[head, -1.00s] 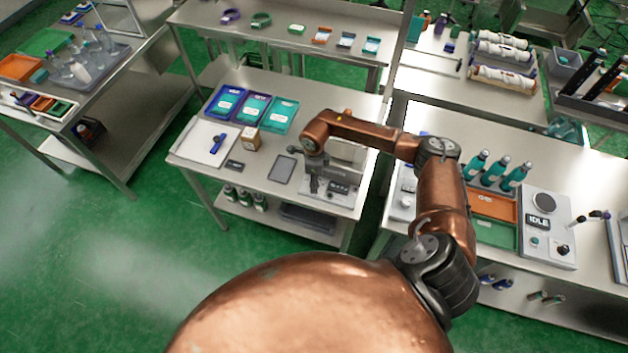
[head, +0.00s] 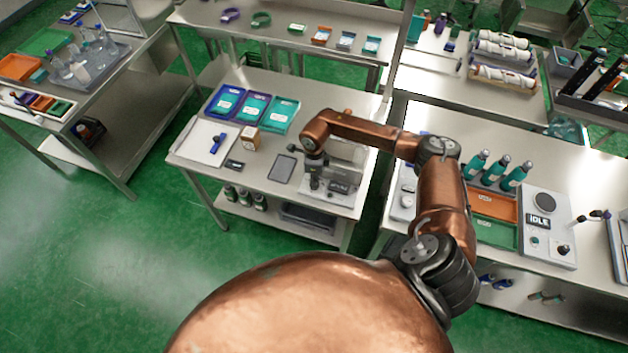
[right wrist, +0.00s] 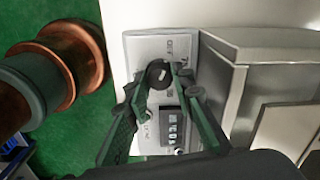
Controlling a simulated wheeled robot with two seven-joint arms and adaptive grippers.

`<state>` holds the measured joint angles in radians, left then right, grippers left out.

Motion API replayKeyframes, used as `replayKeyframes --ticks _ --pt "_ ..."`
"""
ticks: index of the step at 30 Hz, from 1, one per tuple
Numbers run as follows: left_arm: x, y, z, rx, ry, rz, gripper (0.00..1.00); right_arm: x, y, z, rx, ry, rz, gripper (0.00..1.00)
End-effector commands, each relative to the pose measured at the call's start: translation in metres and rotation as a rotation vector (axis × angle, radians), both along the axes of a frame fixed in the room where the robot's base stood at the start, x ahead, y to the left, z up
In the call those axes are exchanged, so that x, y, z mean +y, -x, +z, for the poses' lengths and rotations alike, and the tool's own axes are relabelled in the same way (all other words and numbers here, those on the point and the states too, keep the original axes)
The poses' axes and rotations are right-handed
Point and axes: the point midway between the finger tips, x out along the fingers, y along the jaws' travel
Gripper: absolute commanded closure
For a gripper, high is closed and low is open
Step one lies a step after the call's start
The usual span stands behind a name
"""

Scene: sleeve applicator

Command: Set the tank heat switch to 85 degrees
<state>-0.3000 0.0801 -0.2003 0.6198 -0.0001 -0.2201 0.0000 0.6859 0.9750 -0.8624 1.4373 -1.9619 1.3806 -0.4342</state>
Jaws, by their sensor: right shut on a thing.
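The tank heat switch (right wrist: 159,74) is a round black knob on a light grey control panel (right wrist: 150,45) in the right wrist view. My right gripper (right wrist: 160,82) is shut on the knob, with one finger on each side of it. A dark display shows below the knob, between the fingers, and its reading is too small to tell. Panel lettering around the knob is partly hidden by the fingers. In the head view my right gripper (head: 315,180) is at the front of the grey machine on the middle table. My left gripper is not in view.
A metal box (right wrist: 260,60) stands right beside the panel. On the same table are a dark tablet (head: 282,168), a wooden cube (head: 245,138), teal and purple trays (head: 252,108) and a white board (head: 200,150). The right table holds teal bottles (head: 495,170) and an IDLE device (head: 548,245).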

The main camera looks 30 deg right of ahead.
Motion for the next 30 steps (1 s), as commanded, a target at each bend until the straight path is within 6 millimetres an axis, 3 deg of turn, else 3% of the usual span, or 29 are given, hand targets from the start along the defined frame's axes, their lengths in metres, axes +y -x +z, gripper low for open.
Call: replayKeyframes --ticks 8,30 --pt "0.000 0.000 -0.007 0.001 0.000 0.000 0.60 0.000 0.000 -0.001 0.001 -0.001 -0.181 1.00" --pt "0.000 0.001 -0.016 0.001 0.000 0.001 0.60 0.001 0.000 0.000 0.001 0.000 -0.882 1.00"
